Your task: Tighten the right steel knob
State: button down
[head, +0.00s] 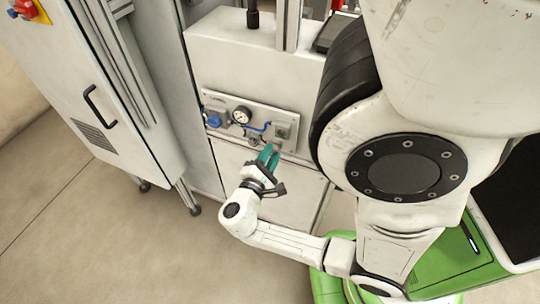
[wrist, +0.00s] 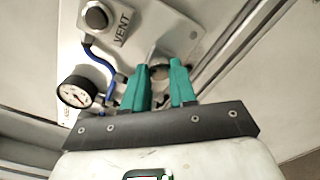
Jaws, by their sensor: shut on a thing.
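My gripper (head: 268,154) is at the lower right of the small panel (head: 228,110) on the white machine. Its two green fingers also show in the wrist view (wrist: 162,72), on either side of a rounded grey knob (wrist: 158,68), and they are shut on it. I take this to be the right steel knob; the fingers cover much of it, so its turn position cannot be told. Another small steel knob (head: 253,140) sits to the left of the fingers on the panel's lower edge.
A round gauge (head: 241,115), a blue fitting (head: 214,121) and blue tubing (wrist: 98,58) are close by on the panel.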

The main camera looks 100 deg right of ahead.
jog(key=c, duration=0.9)
grip_release()
jog(key=shift+a, duration=0.1)
jog(key=b+v, duration=0.1)
jog(key=v, duration=0.9)
jog(key=shift+w+a, duration=0.15)
jog(key=shift+a, duration=0.2)
notch_tip(320, 180, down, 5)
jog(key=w+a+m+t+y, duration=0.25)
jog(key=t+y, duration=0.25)
jog(key=y, duration=0.3)
jog(key=w+a+t+y, duration=0.4)
jog(key=w+a+y, duration=0.2)
jog(key=a, duration=0.5)
jog(key=shift+w+a+r+t+y, duration=0.2)
jog(key=shift+w+r+t+y, duration=0.15)
jog(key=shift+y, duration=0.45)
